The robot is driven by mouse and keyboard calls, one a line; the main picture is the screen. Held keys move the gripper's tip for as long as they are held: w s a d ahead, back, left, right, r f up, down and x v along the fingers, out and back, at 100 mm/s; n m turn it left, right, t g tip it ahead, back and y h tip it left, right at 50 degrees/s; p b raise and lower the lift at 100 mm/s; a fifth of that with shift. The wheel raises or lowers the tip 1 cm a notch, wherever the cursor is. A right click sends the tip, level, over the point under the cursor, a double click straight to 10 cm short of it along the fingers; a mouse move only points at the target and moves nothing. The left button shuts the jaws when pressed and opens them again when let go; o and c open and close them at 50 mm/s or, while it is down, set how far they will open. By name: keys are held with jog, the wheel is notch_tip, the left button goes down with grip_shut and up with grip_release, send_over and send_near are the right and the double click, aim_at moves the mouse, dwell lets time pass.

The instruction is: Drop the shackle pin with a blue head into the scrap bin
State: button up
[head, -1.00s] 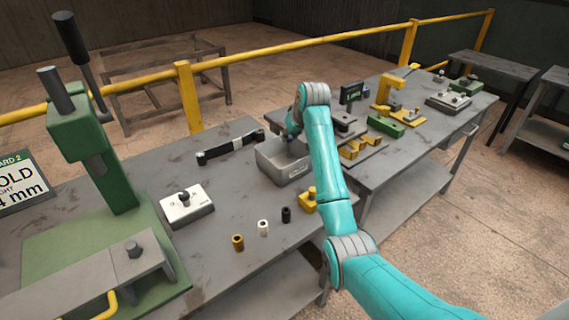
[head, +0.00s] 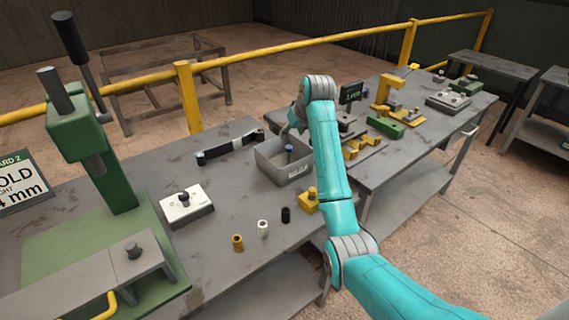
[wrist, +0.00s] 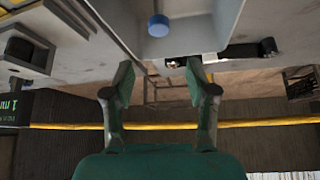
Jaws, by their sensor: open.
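The scrap bin (head: 270,164) is an open grey box on the near bench, with a white label on its front. The blue-headed shackle pin (head: 289,148) shows inside the bin, its blue head up. In the wrist view the blue head (wrist: 158,25) lies within the bin's walls, clear of both fingers. My gripper (wrist: 160,72) is open and empty, its fingers spread. In the head view it is mostly hidden behind my teal arm, at the bin's far right side.
A dark leaf strip (head: 230,147) lies left of the bin. A brass bushing (head: 237,242), a white one (head: 263,228) and a black one (head: 286,214) stand in front. A yellow block (head: 309,202) is near my arm. A green press (head: 100,160) stands at left.

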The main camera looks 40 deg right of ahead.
jog(key=v, duration=0.8)
jog(key=shift+s+r, duration=0.15)
jog(key=shift+r, duration=0.2)
